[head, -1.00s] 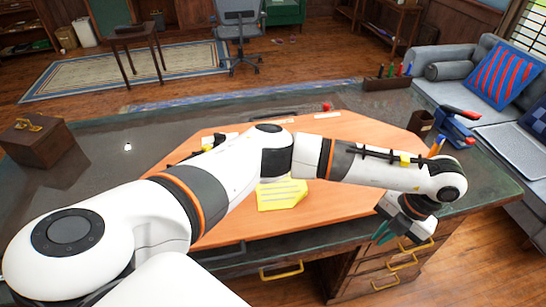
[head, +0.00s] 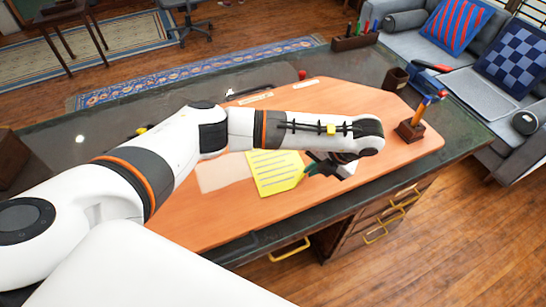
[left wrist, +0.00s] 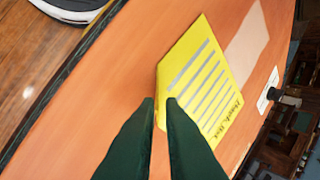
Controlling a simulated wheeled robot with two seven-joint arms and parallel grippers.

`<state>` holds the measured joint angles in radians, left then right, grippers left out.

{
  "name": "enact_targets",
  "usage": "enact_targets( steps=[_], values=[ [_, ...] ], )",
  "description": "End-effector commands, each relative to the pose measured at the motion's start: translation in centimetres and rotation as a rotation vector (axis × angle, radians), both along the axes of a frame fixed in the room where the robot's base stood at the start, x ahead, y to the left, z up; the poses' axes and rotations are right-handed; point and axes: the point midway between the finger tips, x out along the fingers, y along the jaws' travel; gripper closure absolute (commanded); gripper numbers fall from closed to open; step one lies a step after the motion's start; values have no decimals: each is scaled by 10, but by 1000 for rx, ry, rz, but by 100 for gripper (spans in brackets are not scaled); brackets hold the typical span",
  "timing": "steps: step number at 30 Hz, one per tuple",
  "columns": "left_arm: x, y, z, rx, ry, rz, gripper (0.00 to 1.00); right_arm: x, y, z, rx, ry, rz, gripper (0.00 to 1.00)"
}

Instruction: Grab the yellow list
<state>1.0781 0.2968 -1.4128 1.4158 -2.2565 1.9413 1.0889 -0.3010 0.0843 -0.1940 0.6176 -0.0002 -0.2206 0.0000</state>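The yellow list (head: 274,172), a sheet with grey lines, lies flat on the orange-brown desk pad (head: 240,215). My left gripper (head: 312,166) is just right of the list's right edge in the head view. In the left wrist view the list (left wrist: 205,85) lies beyond the two dark green fingers of the left gripper (left wrist: 161,100). My right gripper is not in view.
A paler sheet (head: 222,173) lies left of the list. A pen holder (head: 411,130) stands at the pad's right end, and a dark cup (head: 396,79) stands behind it. A red object (head: 302,75) is at the back edge. The pad's front part is clear.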

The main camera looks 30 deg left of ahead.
Motion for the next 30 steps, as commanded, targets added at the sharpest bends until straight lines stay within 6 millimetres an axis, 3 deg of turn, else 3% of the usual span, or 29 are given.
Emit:
enact_targets(
  steps=[3, 10, 16, 18, 30],
  values=[
    [-3, 9, -13, 3, 4, 2, 92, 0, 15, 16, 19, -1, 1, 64],
    [-3, 19, -38, 0, 2, 1, 92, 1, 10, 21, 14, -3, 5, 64],
    [-2, 19, -39, 0, 1, 0, 92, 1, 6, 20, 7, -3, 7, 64],
    [-2, 19, -39, 0, 1, 0, 100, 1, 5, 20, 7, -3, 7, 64],
    [-2, 19, -36, -1, 0, -1, 100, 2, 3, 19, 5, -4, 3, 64]
  ],
)
